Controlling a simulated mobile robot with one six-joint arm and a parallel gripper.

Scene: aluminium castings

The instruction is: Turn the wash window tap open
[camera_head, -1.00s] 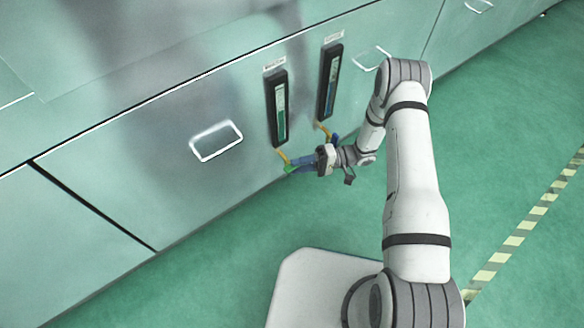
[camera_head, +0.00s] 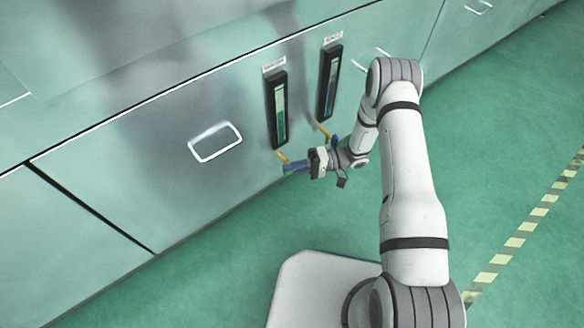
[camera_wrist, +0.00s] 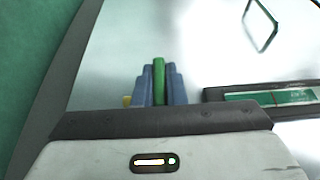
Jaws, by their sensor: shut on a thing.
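Two black-framed sight windows are set in the pale green cabinet front, a left one (camera_head: 278,110) and a right one (camera_head: 329,82). Their labels are too small to read. A yellow pipe (camera_head: 283,157) comes out below the left window, with a tap at its end. My gripper (camera_head: 290,168) is at this tap. In the wrist view the gripper's blue fingers (camera_wrist: 159,85) are shut on the green tap handle (camera_wrist: 159,75), one on each side. The handle's far end and the tap body are mostly hidden by the fingers.
A second yellow pipe (camera_head: 323,130) with a blue handle (camera_head: 334,141) is below the right window, close above my wrist. A white-framed pull handle (camera_head: 215,142) is on the cabinet to the left. The green floor (camera_head: 230,240) in front is clear.

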